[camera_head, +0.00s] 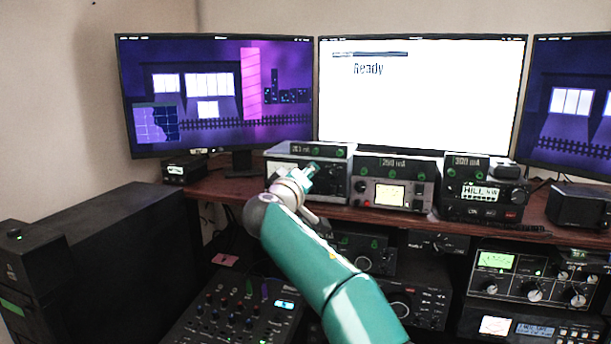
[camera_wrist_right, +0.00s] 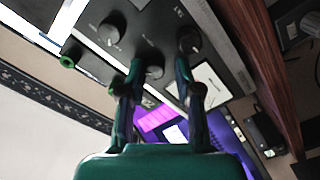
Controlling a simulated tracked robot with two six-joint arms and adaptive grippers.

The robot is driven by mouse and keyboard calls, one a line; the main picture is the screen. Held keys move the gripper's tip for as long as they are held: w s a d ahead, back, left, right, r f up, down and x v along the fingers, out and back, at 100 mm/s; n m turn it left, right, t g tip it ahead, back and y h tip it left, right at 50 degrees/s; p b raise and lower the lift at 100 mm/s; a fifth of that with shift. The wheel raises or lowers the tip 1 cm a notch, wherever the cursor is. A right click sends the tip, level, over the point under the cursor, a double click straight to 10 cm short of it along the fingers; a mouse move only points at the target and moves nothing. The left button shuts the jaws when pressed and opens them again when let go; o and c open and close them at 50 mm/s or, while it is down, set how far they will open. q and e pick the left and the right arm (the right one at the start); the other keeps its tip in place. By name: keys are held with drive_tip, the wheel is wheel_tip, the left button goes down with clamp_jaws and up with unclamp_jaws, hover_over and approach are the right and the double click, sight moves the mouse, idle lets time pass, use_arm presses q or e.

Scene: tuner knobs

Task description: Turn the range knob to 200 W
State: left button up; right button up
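In the right wrist view the box's panel is tilted, with a white meter (camera_wrist_right: 209,84). My right gripper (camera_wrist_right: 160,64) is open there, its fingers on either side of a dark knob (camera_wrist_right: 154,73). Two other knobs show, one at the left (camera_wrist_right: 111,32) and one at the right (camera_wrist_right: 189,42). The range lettering and pointer setting are too small to read. My left gripper is out of view.
A middle unit (camera_head: 393,190) with a lit meter and a radio (camera_head: 484,198) stand to the right on the wooden shelf (camera_head: 525,222). Monitors stand behind; the middle one (camera_head: 420,105) reads "Ready". A mixer (camera_head: 235,312) and more equipment lie below.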

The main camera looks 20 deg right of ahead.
idle(0.4)
drive_tip(key=shift+r, duration=0.1)
drive_tip(key=v, duration=1.1)
drive_tip(key=shift+s+a, duration=0.25)
drive_tip(key=shift+s, duration=0.05)
